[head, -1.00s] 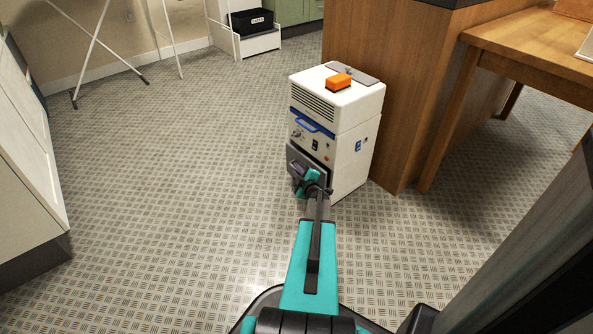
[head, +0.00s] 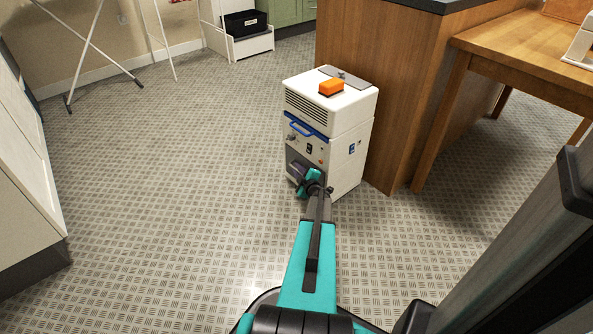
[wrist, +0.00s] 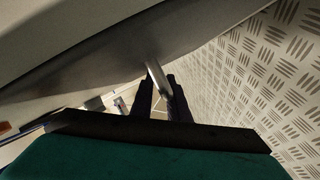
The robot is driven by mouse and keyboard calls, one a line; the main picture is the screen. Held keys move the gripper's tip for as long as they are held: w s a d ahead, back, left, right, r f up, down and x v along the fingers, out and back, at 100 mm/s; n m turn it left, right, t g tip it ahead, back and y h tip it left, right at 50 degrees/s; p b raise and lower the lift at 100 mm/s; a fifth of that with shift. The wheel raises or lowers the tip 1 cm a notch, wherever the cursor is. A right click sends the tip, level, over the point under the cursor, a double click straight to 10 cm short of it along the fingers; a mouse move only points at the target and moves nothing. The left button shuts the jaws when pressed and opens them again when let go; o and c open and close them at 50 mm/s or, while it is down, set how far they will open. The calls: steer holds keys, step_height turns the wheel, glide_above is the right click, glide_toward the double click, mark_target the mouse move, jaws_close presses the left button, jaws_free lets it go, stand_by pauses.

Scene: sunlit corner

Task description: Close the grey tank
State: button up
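The grey tank (head: 293,163) sits low in the front of a white machine (head: 351,154). My arm and gripper (head: 308,180) cover much of its front in the head view. In the wrist view the tank's smooth grey face (wrist: 105,70) spans the upper part. A thin metal handle bar (wrist: 156,74) runs down from it between the two dark fingers of my gripper (wrist: 160,82). The fingers appear closed around this bar, one on each side. How far the tank stands out of the machine is partly hidden.
An orange block (head: 331,87) lies on top of the machine. A wooden counter (head: 390,100) stands close at its right, with a wooden table (head: 530,50) beyond. A pale cabinet (head: 22,190) is at the left. The patterned floor (head: 170,170) between is clear.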

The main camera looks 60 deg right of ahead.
steer(key=shift+s+a+r, duration=0.15)
steer(key=shift+s+a, duration=0.15)
steer(key=shift+s, duration=0.1)
steer(key=p+v, duration=0.4)
steer(key=v, duration=0.8)
steer(key=shift+s+a, duration=0.2)
steer(key=shift+s, duration=0.15)
steer(key=shift+r, duration=0.1)
